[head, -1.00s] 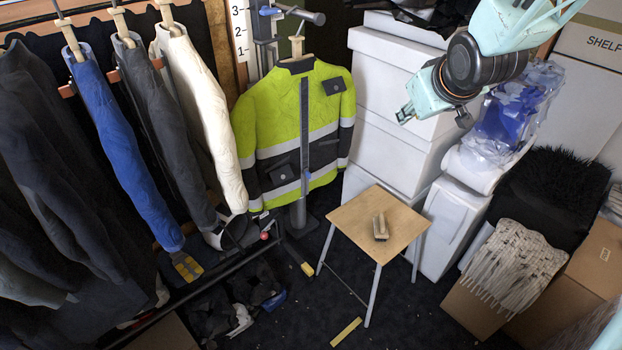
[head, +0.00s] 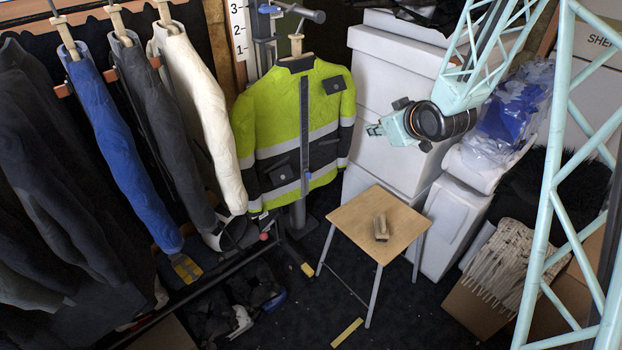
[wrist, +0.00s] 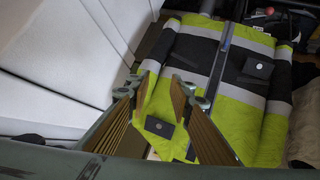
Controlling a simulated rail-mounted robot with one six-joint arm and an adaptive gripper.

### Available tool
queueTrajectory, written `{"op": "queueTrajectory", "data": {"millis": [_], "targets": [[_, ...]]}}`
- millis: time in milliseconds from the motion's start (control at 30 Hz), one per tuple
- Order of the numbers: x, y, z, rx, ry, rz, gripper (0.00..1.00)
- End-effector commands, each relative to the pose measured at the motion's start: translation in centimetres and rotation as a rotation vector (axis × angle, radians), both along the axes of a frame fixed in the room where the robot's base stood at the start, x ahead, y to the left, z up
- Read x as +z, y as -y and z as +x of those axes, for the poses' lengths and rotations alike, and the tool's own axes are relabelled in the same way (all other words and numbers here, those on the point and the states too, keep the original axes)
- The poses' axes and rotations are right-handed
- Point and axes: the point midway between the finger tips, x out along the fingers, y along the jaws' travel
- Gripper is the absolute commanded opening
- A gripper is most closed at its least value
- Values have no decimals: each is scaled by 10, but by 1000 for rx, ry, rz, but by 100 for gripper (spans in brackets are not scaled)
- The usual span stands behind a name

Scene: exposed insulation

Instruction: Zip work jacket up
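The work jacket (head: 275,110) is bright yellow-green with grey bands and dark lower parts. It hangs upright on a stand; in the wrist view the jacket (wrist: 190,48) appears upside down. A dark zip strip (head: 304,125) runs down its front and shows in the wrist view too (wrist: 219,65). A small blue spot, perhaps the zip pull (head: 308,175), sits low on the strip. My gripper (head: 374,130) is right of the jacket, apart from it, in front of the white boxes. In the wrist view my gripper (wrist: 160,90) has its two fingers apart with nothing between them.
Stacked white boxes (head: 385,80) stand right of the jacket. A wooden stool (head: 350,215) with a brush (head: 381,227) on it stands in front. Several garments hang at left, including a white one (head: 205,110). Dark floor is partly clear around the stool.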

Motion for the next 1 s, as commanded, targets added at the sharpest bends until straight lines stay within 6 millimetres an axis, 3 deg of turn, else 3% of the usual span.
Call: {"op": "queueTrajectory", "data": {"millis": [500,1000], "targets": [[-71,-34,28,101,76,73,20],[-136,-65,35,185,149,169,20]]}}
